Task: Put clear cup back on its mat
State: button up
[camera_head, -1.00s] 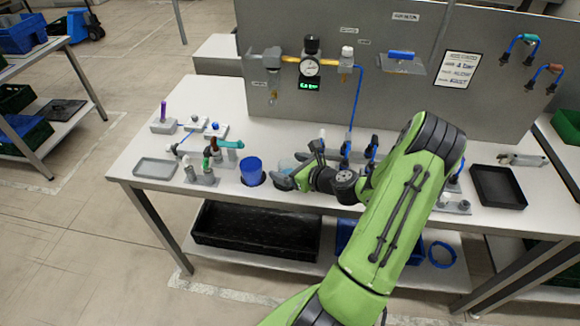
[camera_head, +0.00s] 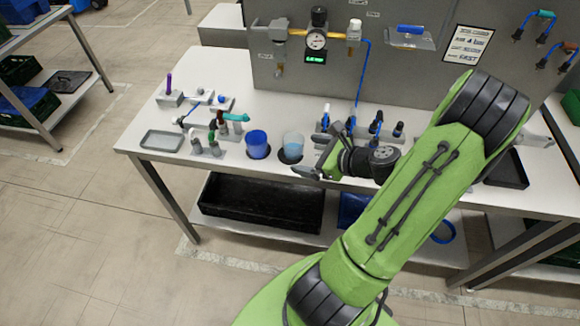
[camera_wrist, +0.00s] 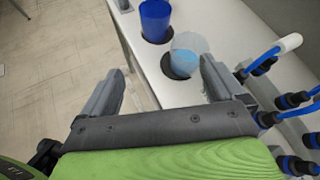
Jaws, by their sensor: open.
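The clear cup (camera_head: 293,145) stands upright on its dark round mat (camera_head: 290,158) near the front edge of the bench, just right of the blue cup (camera_head: 257,143). It holds something light blue. In the wrist view the clear cup (camera_wrist: 186,56) and its mat (camera_wrist: 178,70) show beyond the fingers, near the right finger. My gripper (camera_head: 312,165) is to the right of the clear cup in the head view. In the wrist view my gripper (camera_wrist: 160,80) has its fingers wide apart with nothing between them. It appears apart from the cup.
The blue cup stands on its own dark mat. Several fittings (camera_head: 325,117) with blue parts stand behind my gripper. A grey tray (camera_head: 162,141) lies on the bench at the left. A grey panel (camera_head: 340,75) with a gauge rises behind. The bench front edge is close.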

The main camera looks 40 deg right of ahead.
jog(key=a+r+n+g, duration=0.3)
jog(key=a+n+g, duration=0.1)
jog(key=a+n, duration=0.5)
jog(key=a+r+n+g, duration=0.3)
jog(key=a+n, duration=0.5)
jog(key=n, duration=0.2)
jog(key=s+a+r+n+h, duration=0.2)
jog(key=s+a+r+n, duration=0.4)
jog(key=s+r+n, duration=0.3)
jog(key=s+n, duration=0.1)
jog(key=n, duration=0.2)
jog(key=shift+s+n+t, duration=0.2)
jog(key=shift+n+t, duration=0.1)
